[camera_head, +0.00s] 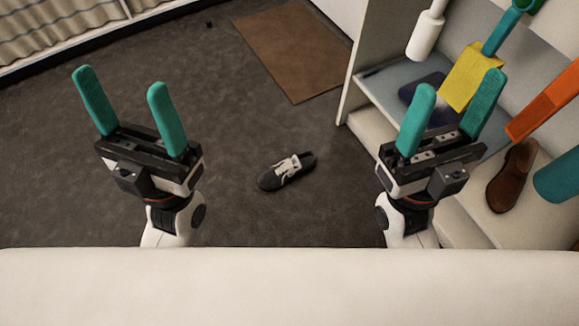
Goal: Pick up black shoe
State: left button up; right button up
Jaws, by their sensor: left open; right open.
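The black shoe (287,171) lies on the dark grey floor, near the middle of the head view. It has white laces and a pale sole edge. My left gripper (127,105) is open and empty, up and to the left of the shoe. My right gripper (453,110) is open and empty, to the right of the shoe and in front of the shelf unit. Both grippers are apart from the shoe, and nothing covers it.
A brown mat (290,45) lies on the floor behind the shoe. A white shelf unit (372,125) at right holds a brown shoe (511,176), a yellow cloth-like item (466,80) and an orange-handled item (545,103). The floor around the black shoe is clear.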

aim_at(273, 179)
jog(key=i+j+z, duration=0.1)
jog(key=j, duration=0.25)
jog(key=i+j+z, duration=0.1)
jog(key=i+j, duration=0.15)
jog(key=j, duration=0.15)
jog(key=i+j, duration=0.15)
jog(key=j, duration=0.2)
jog(key=z, duration=0.05)
